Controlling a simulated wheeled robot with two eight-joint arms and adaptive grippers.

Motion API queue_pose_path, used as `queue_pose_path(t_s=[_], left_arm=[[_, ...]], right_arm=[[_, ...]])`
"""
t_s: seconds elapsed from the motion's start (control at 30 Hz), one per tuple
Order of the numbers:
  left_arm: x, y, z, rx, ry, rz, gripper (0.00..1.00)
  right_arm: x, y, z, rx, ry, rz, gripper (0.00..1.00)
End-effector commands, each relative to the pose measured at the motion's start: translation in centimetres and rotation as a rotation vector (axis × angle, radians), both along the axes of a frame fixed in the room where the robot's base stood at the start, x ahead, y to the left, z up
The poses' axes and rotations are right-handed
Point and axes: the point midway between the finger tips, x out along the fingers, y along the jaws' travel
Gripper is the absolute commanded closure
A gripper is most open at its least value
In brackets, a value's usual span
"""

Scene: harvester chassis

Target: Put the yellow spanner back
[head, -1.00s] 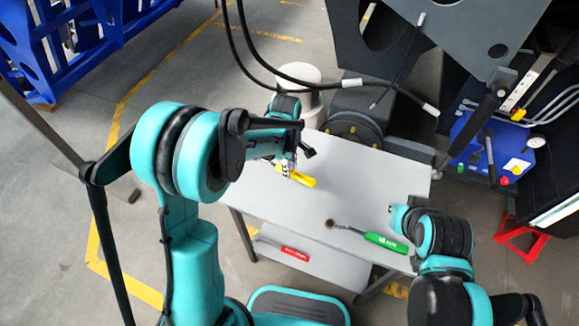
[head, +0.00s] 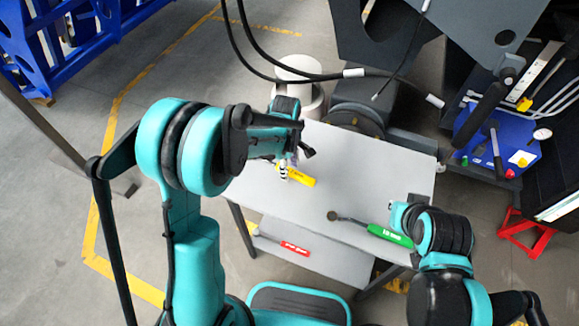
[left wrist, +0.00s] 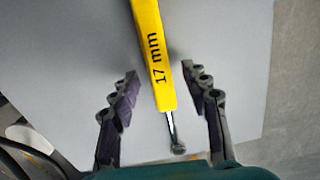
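The yellow spanner (head: 301,178) lies on the grey tabletop (head: 345,165), its handle pointing right in the head view. In the left wrist view, its yellow handle (left wrist: 153,55) reads "17 mm", and its metal shaft runs down between my fingers. My left gripper (head: 285,171) is over the spanner's metal end. Its fingers (left wrist: 160,72) are open on both sides of the spanner, with a gap on each side. My left wrist partly hides the metal end in the head view. My right arm is at the table's right edge; its fingers do not show.
A green-handled tool (head: 389,235) lies on the tabletop near my right arm. A red-handled tool (head: 295,248) lies on the lower shelf. A blue unit (head: 515,150) stands at the right.

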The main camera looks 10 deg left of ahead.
Motion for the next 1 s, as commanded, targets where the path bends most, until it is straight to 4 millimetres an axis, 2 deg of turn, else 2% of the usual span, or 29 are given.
queue_pose_path(t_s=[0.23,0.37,0.8,1.0], left_arm=[[0.0,0.0,0.1,0.0,0.0,0.0,0.53],[0.0,0.1,1.1,0.0,0.0,0.0,0.53],[0.3,0.5,9.9,0.0,0.0,0.0,0.53],[0.3,0.5,11.8,0.0,0.0,0.0,0.53]], right_arm=[[0.0,0.0,0.0,0.0,0.0,0.0,1.0],[0.0,0.0,0.0,0.0,0.0,0.0,1.0],[0.0,0.0,0.0,0.0,0.0,0.0,1.0],[0.0,0.0,0.0,0.0,0.0,0.0,1.0]])
